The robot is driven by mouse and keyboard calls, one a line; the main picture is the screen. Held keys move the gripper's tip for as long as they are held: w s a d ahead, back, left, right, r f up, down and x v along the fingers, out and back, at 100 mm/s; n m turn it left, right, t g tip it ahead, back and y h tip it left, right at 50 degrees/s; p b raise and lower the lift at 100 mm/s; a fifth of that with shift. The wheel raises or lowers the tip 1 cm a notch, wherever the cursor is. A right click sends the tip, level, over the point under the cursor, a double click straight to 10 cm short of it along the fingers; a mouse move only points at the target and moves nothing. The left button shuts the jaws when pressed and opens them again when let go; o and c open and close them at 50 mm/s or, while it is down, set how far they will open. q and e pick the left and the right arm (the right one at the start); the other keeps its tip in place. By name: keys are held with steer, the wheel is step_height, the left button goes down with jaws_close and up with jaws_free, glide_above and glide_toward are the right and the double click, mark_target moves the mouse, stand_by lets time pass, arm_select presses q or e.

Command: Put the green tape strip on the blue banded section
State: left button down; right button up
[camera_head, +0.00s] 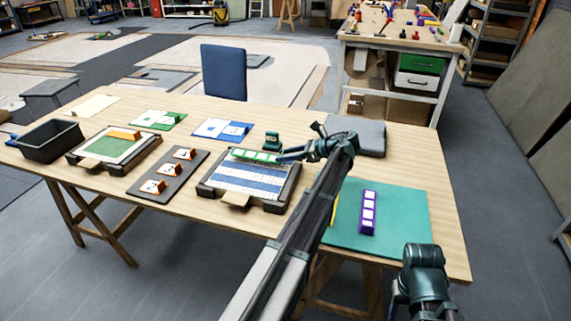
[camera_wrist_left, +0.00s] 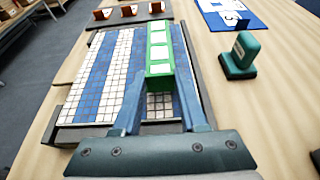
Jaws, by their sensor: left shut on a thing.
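The green tape strip (camera_head: 256,155) has a row of white squares and lies over the far edge of the blue and white banded section (camera_head: 246,181). My left gripper (camera_head: 280,157) is shut on the strip's right end. In the left wrist view the strip (camera_wrist_left: 160,50) runs away from my left gripper (camera_wrist_left: 160,118), above the banded section (camera_wrist_left: 98,75) with its blue and white tile rows. I cannot tell whether the strip touches the tiles. Part of my right arm shows at lower right, but its gripper is out of view.
A green stamp-like block (camera_head: 272,141) stands close behind the gripper, also in the wrist view (camera_wrist_left: 239,57). A purple strip (camera_head: 368,212) lies on the teal mat (camera_head: 405,215). A grey slab (camera_head: 136,187) with orange-and-white blocks and a black bin (camera_head: 50,141) are left.

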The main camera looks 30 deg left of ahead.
arm_select(q)
steer(key=shift+f+b, duration=0.45)
steer(key=shift+f, duration=0.55)
arm_select(e)
steer(key=shift+f, duration=1)
arm_select(q)
steer(key=shift+f+b, duration=0.3)
steer(key=shift+c, duration=2.2)
jaws_free()
steer(key=shift+r, duration=0.1)
arm_select(e)
steer(key=shift+f, duration=0.15)
